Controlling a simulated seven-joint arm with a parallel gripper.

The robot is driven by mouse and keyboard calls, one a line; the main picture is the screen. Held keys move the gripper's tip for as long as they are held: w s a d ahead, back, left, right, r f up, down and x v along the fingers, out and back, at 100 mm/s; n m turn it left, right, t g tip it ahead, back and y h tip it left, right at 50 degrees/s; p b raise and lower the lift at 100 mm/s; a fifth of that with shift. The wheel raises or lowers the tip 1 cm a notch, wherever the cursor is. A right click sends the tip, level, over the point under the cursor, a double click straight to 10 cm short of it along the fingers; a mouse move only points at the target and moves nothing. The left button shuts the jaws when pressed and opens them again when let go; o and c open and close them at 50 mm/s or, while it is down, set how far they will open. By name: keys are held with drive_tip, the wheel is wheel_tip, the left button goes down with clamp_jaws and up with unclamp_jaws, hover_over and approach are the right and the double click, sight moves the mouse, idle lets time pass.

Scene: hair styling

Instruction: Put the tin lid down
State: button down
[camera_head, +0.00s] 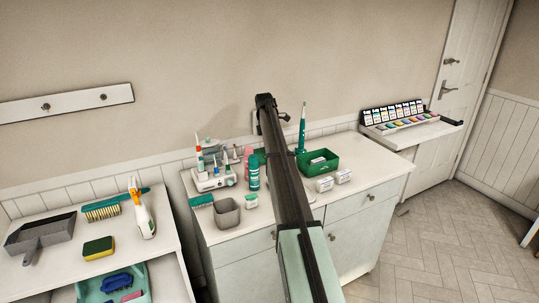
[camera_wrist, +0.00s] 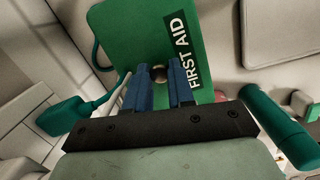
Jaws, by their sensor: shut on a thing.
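The tin lid (camera_wrist: 150,30) is a green panel marked FIRST AID, with a small round knob, in the wrist view. My gripper (camera_wrist: 160,80) has its blue fingers closed on the knob. In the head view my arm hides most of the gripper and lid, so the lid's height above the counter is hard to tell. The open green tin (camera_head: 324,168) stands on the counter to the right of my arm, with white items inside.
On the counter (camera_head: 375,167), a green bottle (camera_head: 254,178), a grey cup (camera_head: 227,212) and a white dental unit (camera_head: 212,181) stand left of my arm. Small white boxes (camera_head: 325,184) lie before the tin. The counter's right side is clear.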

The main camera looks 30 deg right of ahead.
wheel_tip(320, 180, down, 4)
drive_tip(key=shift+r, duration=0.1)
drive_tip(key=shift+w+f, duration=0.15)
drive_tip(key=shift+f, duration=0.35)
drive_tip(key=shift+f, duration=0.15)
drive_tip(key=c, duration=1)
unclamp_jaws()
drive_tip(key=r, duration=0.4)
drive_tip(key=a+r, duration=0.1)
drive_tip(key=r, duration=0.7)
drive_tip(key=shift+w+a+r, duration=0.1)
drive_tip(key=shift+w+a, duration=0.05)
drive_tip(key=shift+a, duration=0.05)
